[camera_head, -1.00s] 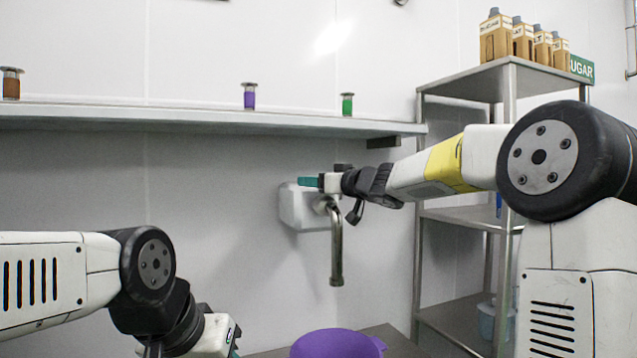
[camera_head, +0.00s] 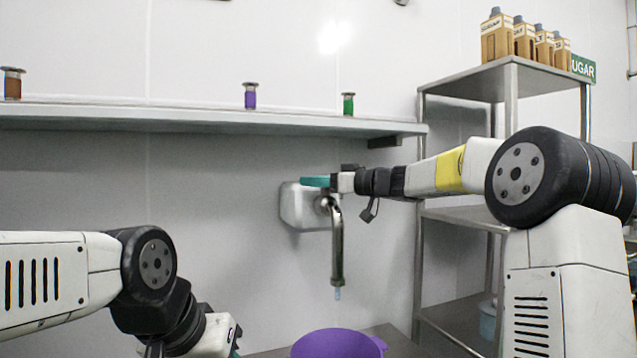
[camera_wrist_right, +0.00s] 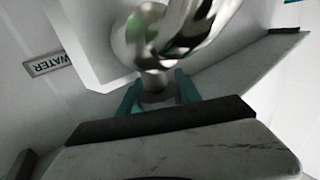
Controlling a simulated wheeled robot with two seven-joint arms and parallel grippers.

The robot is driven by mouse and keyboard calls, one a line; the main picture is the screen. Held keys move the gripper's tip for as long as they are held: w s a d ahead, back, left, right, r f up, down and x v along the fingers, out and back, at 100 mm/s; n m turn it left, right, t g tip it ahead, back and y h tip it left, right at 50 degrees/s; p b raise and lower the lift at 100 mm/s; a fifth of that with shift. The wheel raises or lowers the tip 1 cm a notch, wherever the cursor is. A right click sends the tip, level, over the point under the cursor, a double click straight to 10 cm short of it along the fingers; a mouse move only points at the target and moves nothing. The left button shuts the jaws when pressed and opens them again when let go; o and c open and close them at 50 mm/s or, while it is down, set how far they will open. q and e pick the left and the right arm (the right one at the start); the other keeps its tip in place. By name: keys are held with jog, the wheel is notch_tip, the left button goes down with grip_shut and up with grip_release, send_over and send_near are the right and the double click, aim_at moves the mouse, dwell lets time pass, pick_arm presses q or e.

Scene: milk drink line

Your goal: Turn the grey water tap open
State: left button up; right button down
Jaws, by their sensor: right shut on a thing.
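The grey water tap (camera_head: 337,240) sticks out of a pale wall box, its spout bent straight down. A short bluish bit, apparently water, shows at the spout's end. In the right wrist view the tap's shiny body (camera_wrist_right: 165,40) fills the top, and a WATER label (camera_wrist_right: 48,63) is on its left. My right gripper (camera_head: 316,182) is at the top of the tap. Its teal fingers (camera_wrist_right: 158,90) are closed on either side of the tap's grey handle (camera_wrist_right: 154,84).
A purple bowl (camera_head: 338,345) stands below the spout on a metal table (camera_head: 400,345). A long wall shelf (camera_head: 200,117) with small coloured-label jars runs above the tap. A steel rack (camera_head: 480,78) with several sugar cartons stands behind my right arm.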

jog(key=n+g+y, duration=0.1)
jog(key=g, duration=0.1)
jog(key=n+g+y, duration=0.1)
jog(key=n+g, duration=0.1)
jog(key=g, duration=0.1)
jog(key=s+n+g, duration=0.1)
jog(key=n+g, duration=0.1)
jog(key=shift+a+f+g+y, duration=0.1)
jog(key=shift+a+g+y, duration=0.1)
jog(key=shift+g+y, duration=0.2)
jog(key=shift+s+n+g, duration=0.2)
jog(key=shift+n+g, duration=0.55)
jog(key=shift+g, duration=0.25)
jog(key=shift+s+n+g, duration=0.2)
jog(key=shift+n+g, duration=0.55)
jog(key=shift+g, duration=0.25)
jog(key=shift+s+r+g, duration=0.1)
jog(key=shift+r+g, duration=0.1)
jog(key=shift+g, duration=0.2)
jog(key=c, duration=0.8)
grip_release()
jog(key=shift+c, duration=0.2)
